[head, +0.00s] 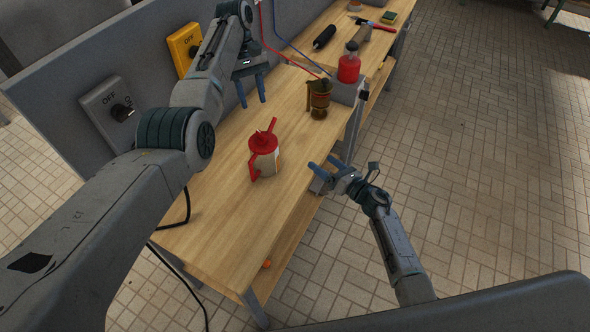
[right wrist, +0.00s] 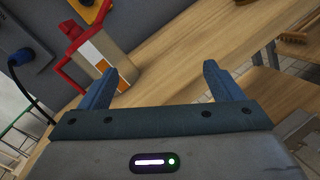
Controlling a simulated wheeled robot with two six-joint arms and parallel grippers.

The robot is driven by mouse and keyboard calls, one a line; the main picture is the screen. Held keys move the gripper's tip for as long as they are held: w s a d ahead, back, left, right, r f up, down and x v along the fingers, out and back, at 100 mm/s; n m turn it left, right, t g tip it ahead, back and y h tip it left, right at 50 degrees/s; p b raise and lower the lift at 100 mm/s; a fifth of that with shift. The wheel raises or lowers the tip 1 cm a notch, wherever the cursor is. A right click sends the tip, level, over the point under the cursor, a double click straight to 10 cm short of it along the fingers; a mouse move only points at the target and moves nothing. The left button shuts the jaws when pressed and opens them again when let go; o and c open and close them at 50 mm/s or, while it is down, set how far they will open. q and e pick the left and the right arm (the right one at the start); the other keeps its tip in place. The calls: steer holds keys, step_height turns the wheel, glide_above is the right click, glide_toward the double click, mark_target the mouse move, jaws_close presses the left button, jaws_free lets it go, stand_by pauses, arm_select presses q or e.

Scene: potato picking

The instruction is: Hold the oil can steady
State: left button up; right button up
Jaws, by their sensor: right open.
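The oil can (head: 266,163) has a cream body with a red lid, handle and spout. It stands upright on the wooden workbench, and no gripper touches it. My left gripper (head: 253,102) is open and empty above the bench, beyond the can. My right gripper (head: 322,168) is open and empty at the bench's right edge, to the right of the can. In the right wrist view the oil can (right wrist: 101,52) shows at the upper left, beyond the left finger, with an orange stripe on its side.
A grey panel with yellow (head: 184,48) and grey (head: 107,112) switch boxes borders the left.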

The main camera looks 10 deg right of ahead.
mark_target(265, 155)
steer(key=a+n, duration=0.1)
steer(key=a+r+n+y, duration=0.1)
steer(key=a+r+n+g, duration=0.1)
steer(key=n, duration=0.1)
steer(key=shift+a+r+y, duration=0.25)
steer(key=shift+a+y, duration=0.05)
steer(key=a+n, duration=0.1)
steer(key=a, duration=0.1)
steer(key=s+a+n+g, duration=0.1)
steer(key=a, duration=0.1)
steer(key=s+a+n+y, duration=0.1)
steer(key=a, duration=0.1)
steer(key=shift+s+n+g, duration=0.1)
steer(key=shift+n+g, duration=0.3)
steer(key=shift+a, duration=0.4)
steer(key=x, duration=1)
steer(key=shift+w+f, duration=0.1)
steer(key=shift+w, duration=0.1)
steer(key=shift+c, duration=0.5)
